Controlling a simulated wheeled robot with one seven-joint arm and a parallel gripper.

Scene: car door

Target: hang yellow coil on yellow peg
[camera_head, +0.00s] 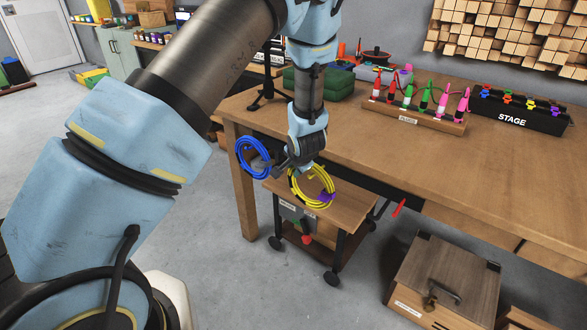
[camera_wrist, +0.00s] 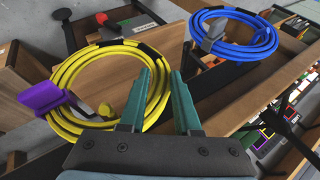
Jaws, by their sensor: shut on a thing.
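The yellow coil (camera_head: 296,186) hangs in front of the workbench edge, just below my gripper (camera_head: 306,166). In the wrist view the yellow coil (camera_wrist: 68,82) lies left of centre, its right side at the fingers of my gripper (camera_wrist: 168,92). The two teal fingers are close together, shut on that side of the coil. A yellow knob-like peg (camera_wrist: 106,104) shows inside the coil's ring; I cannot tell whether the coil rests on it. A purple peg (camera_wrist: 40,97) overlaps the ring's left side and also shows in the head view (camera_head: 327,194).
A blue coil (camera_head: 242,151) hangs beside my gripper, on a grey peg (camera_wrist: 213,32) in the wrist view. A small cart (camera_head: 340,206) stands below. The workbench (camera_head: 380,150) holds a fuse rack (camera_head: 425,118) and a black STAGE box (camera_head: 520,112). A wooden chest (camera_head: 450,265) stands at right.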

